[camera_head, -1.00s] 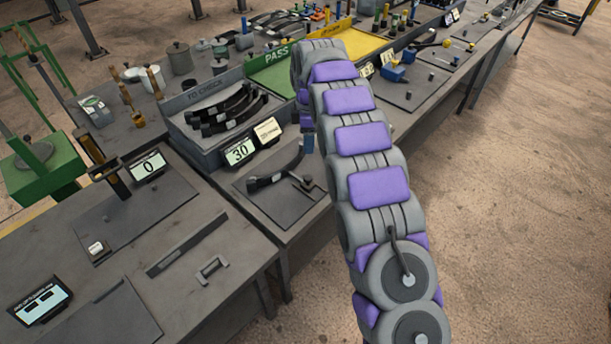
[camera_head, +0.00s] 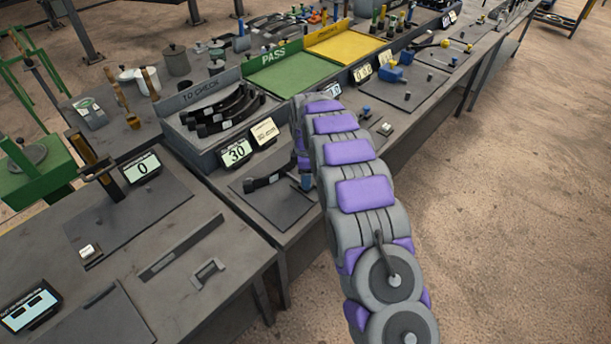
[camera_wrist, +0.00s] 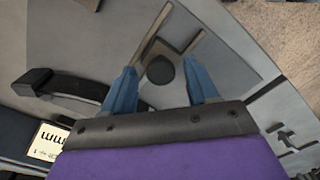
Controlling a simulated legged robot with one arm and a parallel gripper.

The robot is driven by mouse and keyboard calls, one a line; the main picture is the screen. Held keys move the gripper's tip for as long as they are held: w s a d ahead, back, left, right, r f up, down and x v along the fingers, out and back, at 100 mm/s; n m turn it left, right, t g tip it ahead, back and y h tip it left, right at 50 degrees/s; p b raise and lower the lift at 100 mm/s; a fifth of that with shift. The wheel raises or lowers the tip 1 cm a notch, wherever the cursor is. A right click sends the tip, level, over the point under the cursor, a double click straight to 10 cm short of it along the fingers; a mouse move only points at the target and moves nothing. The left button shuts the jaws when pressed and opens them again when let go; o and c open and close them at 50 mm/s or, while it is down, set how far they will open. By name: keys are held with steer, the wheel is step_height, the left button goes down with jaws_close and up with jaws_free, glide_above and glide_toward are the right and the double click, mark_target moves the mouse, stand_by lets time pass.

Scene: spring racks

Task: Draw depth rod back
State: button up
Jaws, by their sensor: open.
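My gripper (camera_wrist: 159,66) is open in the wrist view, its two blue fingers pointing down at a dark plate. A dark round knob (camera_wrist: 160,70) shows between the fingertips, with a gap on each side. Thin bars (camera_wrist: 150,42) run up from the knob and branch; I take this to be the depth rod's fixture, but cannot be sure. A black curved leaf spring (camera_wrist: 72,87) lies left of the fingers. In the head view the gripper (camera_head: 306,182) is low over the plate, partly hidden by my arm, and the spring (camera_head: 265,181) is beside it.
A "30" display (camera_head: 237,153) and a cream card (camera_head: 264,132) stand behind the plate. The TO CHECK tray (camera_head: 205,95) holds several curved springs. The green PASS tray (camera_head: 290,75) and a yellow tray (camera_head: 345,47) are farther back.

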jaws_close()
stand_by(0.6)
